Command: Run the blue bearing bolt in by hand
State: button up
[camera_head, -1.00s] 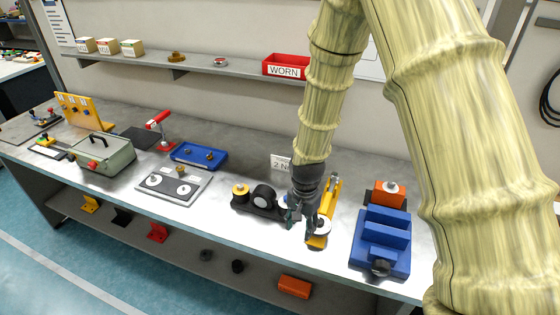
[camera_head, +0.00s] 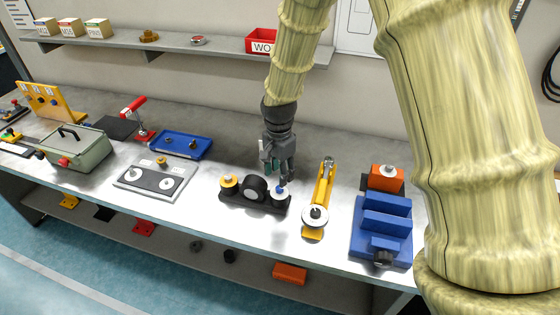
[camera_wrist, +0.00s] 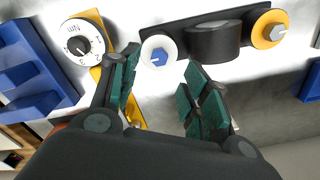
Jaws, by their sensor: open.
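The blue bearing bolt (camera_wrist: 158,55) shows in the wrist view as a blue head on a white disc. It sits at one end of a black base (camera_wrist: 182,20) that also carries a black roller (camera_wrist: 213,42) and a yellow disc with a bolt (camera_wrist: 270,29). In the head view the blue bolt (camera_head: 280,189) is at the right end of the base (camera_head: 240,199). My gripper (camera_head: 276,178) is open and empty, just above and beside the blue bolt. In the wrist view the bolt lies ahead, between the green-padded fingers (camera_wrist: 158,95). No contact shows.
A yellow tool with a round dial (camera_head: 315,216) lies just right of the base. Further right are a blue stepped block (camera_head: 384,225) and an orange block (camera_head: 385,178). A grey plate (camera_head: 157,179) and a blue tray (camera_head: 181,142) are to the left.

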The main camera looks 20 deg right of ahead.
aim_at(279, 188)
jog(key=shift+f+p, duration=0.8)
jog(key=shift+f, duration=2.1)
